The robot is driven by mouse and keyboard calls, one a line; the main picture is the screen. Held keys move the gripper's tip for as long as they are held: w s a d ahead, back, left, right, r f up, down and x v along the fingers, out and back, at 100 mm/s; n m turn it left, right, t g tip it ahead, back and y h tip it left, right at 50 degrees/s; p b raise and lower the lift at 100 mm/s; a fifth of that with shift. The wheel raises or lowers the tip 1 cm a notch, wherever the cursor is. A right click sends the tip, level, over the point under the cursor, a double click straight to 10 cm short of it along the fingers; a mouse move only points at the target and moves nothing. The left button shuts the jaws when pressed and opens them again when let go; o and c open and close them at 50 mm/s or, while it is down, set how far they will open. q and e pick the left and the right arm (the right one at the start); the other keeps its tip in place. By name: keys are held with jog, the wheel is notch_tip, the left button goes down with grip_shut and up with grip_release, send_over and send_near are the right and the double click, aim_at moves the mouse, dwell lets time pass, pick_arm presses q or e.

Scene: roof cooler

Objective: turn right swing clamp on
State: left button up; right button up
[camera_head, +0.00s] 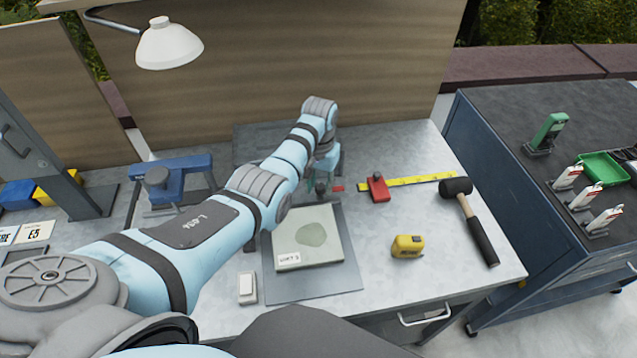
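My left arm reaches in from the left across the metal table. My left gripper (322,184) is small and partly hidden behind its own wrist, pointing down at the far side of a pale plate; I cannot tell whether it is open or shut. A small red piece (338,188) shows just right of the gripper. My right gripper is not in view.
The labelled pale plate (318,243) lies on a grey mat (335,283). A yellow tape measure (407,247) and black mallet (473,222) lie right. A blue vise (170,182) stands left. A dark cart (500,140) holds several red-and-white tools (585,195). A lamp (168,45) hangs upper left.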

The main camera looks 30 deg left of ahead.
pick_arm(q)
grip_shut()
jog(key=shift+a, duration=0.15)
jog(key=shift+m, duration=0.3)
jog(key=m+p, duration=0.1)
jog(key=m, duration=0.1)
jog(key=shift+r+m+p, duration=0.1)
jog(key=shift+m+p, duration=0.2)
jog(key=shift+p, duration=0.05)
jog(key=m+p, duration=0.1)
jog(key=m, duration=0.2)
jog(key=shift+m, duration=0.3)
jog(key=m, duration=0.5)
jog(key=shift+w+m, duration=0.1)
jog(key=shift+m, duration=0.2)
jog(key=m, duration=0.5)
jog(key=shift+f+m, duration=0.2)
jog(key=shift+m, duration=0.1)
